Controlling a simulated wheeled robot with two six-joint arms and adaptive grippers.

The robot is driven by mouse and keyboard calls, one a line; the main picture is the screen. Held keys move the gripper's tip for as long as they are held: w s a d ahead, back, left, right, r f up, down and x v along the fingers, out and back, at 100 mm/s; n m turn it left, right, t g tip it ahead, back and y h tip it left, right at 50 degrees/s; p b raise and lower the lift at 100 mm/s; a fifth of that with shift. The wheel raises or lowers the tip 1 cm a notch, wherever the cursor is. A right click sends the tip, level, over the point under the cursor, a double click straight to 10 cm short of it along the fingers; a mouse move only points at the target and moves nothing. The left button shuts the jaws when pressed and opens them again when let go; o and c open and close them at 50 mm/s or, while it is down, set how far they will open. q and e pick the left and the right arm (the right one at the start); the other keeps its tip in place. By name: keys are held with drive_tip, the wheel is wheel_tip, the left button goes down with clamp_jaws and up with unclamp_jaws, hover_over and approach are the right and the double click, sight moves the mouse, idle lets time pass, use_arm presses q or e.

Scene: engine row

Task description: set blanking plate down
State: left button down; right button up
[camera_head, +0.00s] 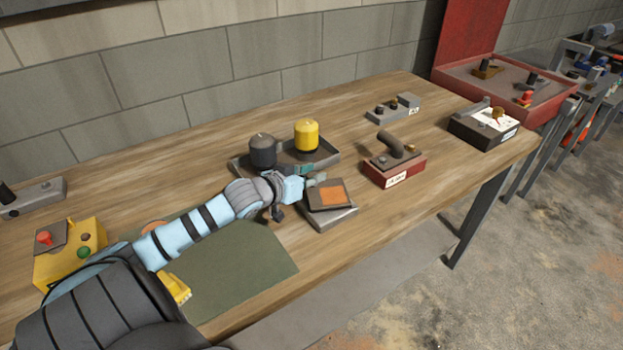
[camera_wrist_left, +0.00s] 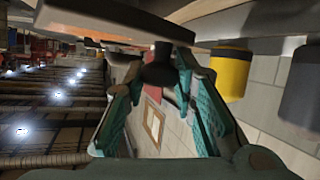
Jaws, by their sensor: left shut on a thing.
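The blanking plate appears to be the dark square plate with an orange patch (camera_head: 331,193), right of the left gripper (camera_head: 312,180). It sits over or just above a grey block (camera_head: 333,219); I cannot tell whether they touch. In the left wrist view the left gripper (camera_wrist_left: 160,75) is shut on a dark knob (camera_wrist_left: 160,58), with a pale slab edge (camera_wrist_left: 85,20) beside it. The right gripper is in neither view.
A red-based fixture (camera_head: 394,170) stands to the right.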

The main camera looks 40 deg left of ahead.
use_arm(q)
drive_tip(key=c, duration=1.3)
unclamp_jaws()
drive_tip(key=shift+r, duration=0.1)
drive_tip(key=shift+s, duration=0.15)
drive_tip(key=shift+s+r+p, duration=0.2)
drive_tip(key=shift+s+p, duration=0.1)
drive_tip(key=shift+p, duration=0.15)
drive_tip(key=p+v, duration=1)
drive_tip(key=v, duration=0.1)
drive_tip(key=shift+p, duration=0.35)
